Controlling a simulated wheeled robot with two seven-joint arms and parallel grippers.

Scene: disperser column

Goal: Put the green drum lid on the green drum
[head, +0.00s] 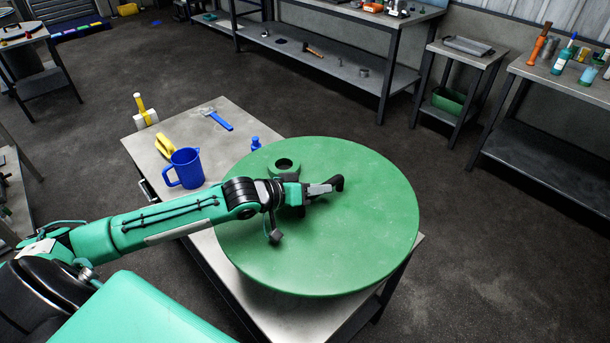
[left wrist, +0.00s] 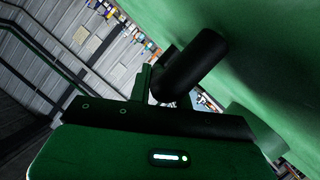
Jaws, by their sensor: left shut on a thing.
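The green drum lid (head: 365,235) is a large round disc over the grey table in the head view, with a raised ring around a dark hole near its far left edge. My left gripper (head: 325,188) reaches over the lid's middle, shut on its black handle (head: 338,183). In the left wrist view the dark round handle (left wrist: 190,65) crosses between the fingers, and the lid's green face (left wrist: 275,60) fills the upper right. I cannot tell whether the lid rests on the table or hangs above it. No green drum shows; my right gripper is out of view.
The table (head: 262,308) holds a blue jug (head: 185,168), a yellow object (head: 164,146), a blue-handled tool (head: 217,119), a small blue bottle (head: 256,144) and a yellow-and-white mallet (head: 143,110). Benches (head: 345,70) line the back and right. Dark floor (head: 500,250) is open at right.

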